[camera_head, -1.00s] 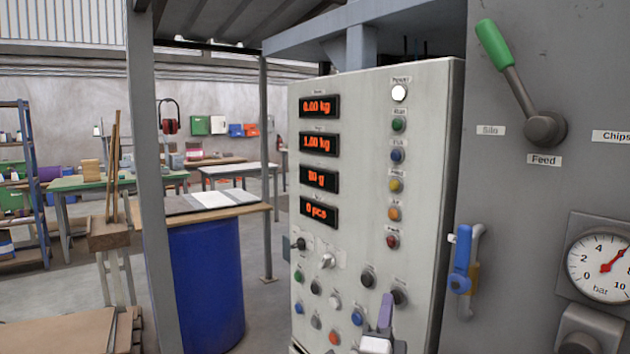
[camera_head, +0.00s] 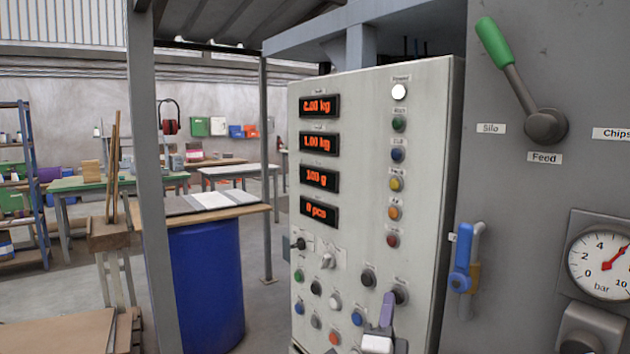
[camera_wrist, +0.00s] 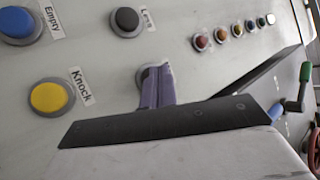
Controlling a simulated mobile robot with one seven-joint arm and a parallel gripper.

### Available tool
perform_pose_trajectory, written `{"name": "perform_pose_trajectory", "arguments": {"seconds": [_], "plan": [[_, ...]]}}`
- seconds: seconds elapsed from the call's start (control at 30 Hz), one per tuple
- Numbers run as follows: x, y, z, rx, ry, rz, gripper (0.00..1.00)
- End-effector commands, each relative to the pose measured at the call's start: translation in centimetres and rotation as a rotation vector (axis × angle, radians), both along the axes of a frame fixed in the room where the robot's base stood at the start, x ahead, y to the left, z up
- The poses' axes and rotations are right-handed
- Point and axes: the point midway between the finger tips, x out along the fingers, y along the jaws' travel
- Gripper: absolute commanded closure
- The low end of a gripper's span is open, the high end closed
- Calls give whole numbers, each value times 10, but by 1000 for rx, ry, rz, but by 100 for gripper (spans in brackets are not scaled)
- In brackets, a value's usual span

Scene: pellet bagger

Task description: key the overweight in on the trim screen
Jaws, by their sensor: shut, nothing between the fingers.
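The grey control panel (camera_head: 350,200) carries several lit red readouts. The third readout (camera_head: 319,179) reads 100 g. The second readout (camera_head: 319,144) reads 1.00 kg, the bottom one (camera_head: 319,211) 0 pcs; the top one's first digit is unclear. My gripper (camera_head: 387,305) is shut and empty, its purple fingers at a dark button (camera_head: 401,294) low on the panel's right. In the wrist view the fingers (camera_wrist: 154,84) cover most of that button; its label is hidden. A black button labelled Less (camera_wrist: 126,20) is beside it. I cannot tell whether the fingertips touch the button.
A yellow Knock button (camera_wrist: 48,97) and a blue Empty button (camera_wrist: 16,24) are close to my fingers. A blue-handled valve (camera_head: 462,260), a pressure gauge (camera_head: 600,262) and a green-handled lever (camera_head: 515,75) are on the right. A blue drum (camera_head: 206,285) stands left.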

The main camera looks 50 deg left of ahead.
Motion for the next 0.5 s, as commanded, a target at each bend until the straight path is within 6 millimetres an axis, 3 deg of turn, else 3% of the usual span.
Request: {"name": "perform_pose_trajectory", "arguments": {"seconds": [0.2,0.5], "plan": [[-11,1,-2,1,-2,2,100],[-13,1,0,1,-1,1,100]]}}
